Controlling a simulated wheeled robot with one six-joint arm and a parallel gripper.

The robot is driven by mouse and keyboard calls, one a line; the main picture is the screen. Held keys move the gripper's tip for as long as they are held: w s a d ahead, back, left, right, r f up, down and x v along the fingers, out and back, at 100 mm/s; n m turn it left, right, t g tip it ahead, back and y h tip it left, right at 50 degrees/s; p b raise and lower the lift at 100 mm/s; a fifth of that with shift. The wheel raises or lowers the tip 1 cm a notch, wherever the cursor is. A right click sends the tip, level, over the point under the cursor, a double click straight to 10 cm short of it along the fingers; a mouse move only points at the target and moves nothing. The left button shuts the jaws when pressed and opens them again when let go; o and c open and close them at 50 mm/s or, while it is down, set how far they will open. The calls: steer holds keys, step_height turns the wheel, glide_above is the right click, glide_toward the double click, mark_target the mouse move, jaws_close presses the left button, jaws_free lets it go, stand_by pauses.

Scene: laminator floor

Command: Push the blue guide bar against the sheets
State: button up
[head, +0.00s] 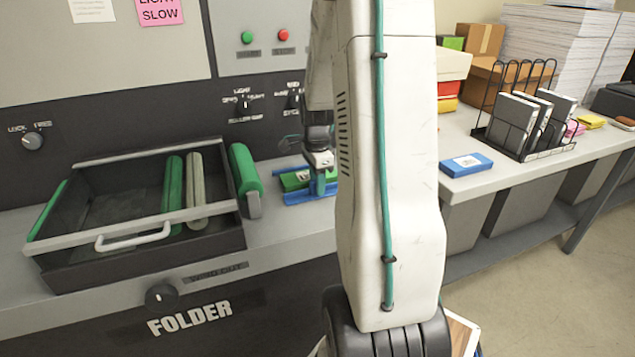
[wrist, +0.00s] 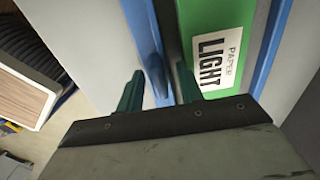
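The blue guide bar (wrist: 142,28) runs along one side of the green pack labelled "PAPER LIGHT" (wrist: 232,45) in the wrist view. A narrow dark gap seems to lie between bar and pack. A blue upright tab (wrist: 156,76) rises from the bar. My gripper (wrist: 158,88) has its two green fingers apart, one on either side of the tab, with space beside it. In the head view the green pack (head: 293,181) lies in the blue guide on the counter. My gripper's body is just above its right end, and my arm hides part of it.
A dark tray with green and grey rollers (head: 120,250) stands left on the counter, with a green roller (head: 245,170) close to the guide. Right of my arm are a blue box (head: 466,164) and a wire rack (head: 525,130) on a table.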

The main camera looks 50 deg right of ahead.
steer(key=shift+r, duration=0.15)
step_height(320, 180, up, 8)
steer(key=shift+f, duration=0.2)
stand_by(0.4)
